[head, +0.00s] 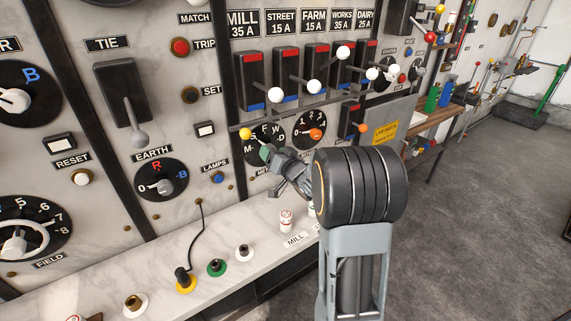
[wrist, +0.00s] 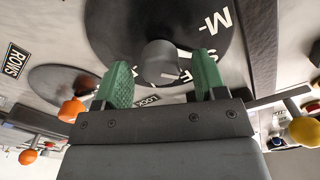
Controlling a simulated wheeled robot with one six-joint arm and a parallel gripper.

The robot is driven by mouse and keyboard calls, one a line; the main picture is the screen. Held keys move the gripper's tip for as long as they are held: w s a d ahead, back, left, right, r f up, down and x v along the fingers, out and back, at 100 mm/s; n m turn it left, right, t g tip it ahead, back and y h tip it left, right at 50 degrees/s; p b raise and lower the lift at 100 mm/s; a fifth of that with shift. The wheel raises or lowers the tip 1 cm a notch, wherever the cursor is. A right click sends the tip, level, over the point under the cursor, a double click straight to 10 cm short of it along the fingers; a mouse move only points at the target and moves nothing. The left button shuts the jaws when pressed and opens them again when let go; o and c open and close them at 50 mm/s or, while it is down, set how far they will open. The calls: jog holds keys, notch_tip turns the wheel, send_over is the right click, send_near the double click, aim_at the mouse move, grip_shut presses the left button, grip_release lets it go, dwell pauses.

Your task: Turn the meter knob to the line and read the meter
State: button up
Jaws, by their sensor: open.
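The meter knob's black dial (head: 266,131) is on the marble panel in the head view, marked with white letters around its edge. In the wrist view the dial (wrist: 112,32) fills the upper middle, upside down, with M, S and part of another letter showing. The grey round knob (wrist: 160,60) stands at its centre. My gripper (wrist: 164,72) is open, its green fingers on either side of the knob with gaps showing. In the head view my gripper (head: 266,153) covers the dial's lower part and the knob. Which letter the knob points to is hidden. I cannot make out the meter's face.
A yellow ball handle (head: 245,133) stands out beside the dial's left edge. White-balled switch levers (head: 276,95) project above. A marble shelf (head: 215,285) with sockets lies below.

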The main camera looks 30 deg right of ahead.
jog(key=s+d+b, duration=0.1)
jog(key=s, duration=1.1)
jog(key=shift+s+d, duration=0.25)
jog(key=shift+s, duration=0.05)
jog(key=s+d+f+g+h, duration=0.2)
jog(key=d+f+g+h, duration=0.2)
jog(key=d+f+h, duration=0.2)
jog(key=s+f+g, duration=0.1)
jog(key=g, duration=0.1)
jog(key=s+a+f+g, duration=0.1)
jog(key=s+g, duration=0.1)
jog(key=s+f+m+g, duration=0.1)
jog(key=s+g, duration=0.1)
jog(key=shift+s+a+f+g+h, duration=0.25)
jog(key=shift+a+g+h, duration=0.05)
jog(key=shift+g+h, duration=0.1)
jog(key=s+a+r+n+g+y, duration=0.1)
jog(key=s+a, duration=0.3)
jog(key=a, duration=0.5)
jog(key=s+a+r+n+g+y, duration=0.2)
jog(key=s+a+r+n+y, duration=0.1)
jog(key=a, duration=0.7)
jog(key=shift+s+r+n+y, duration=0.25)
jog(key=shift+s+n+y, duration=0.15)
jog(key=shift+s, duration=0.1)
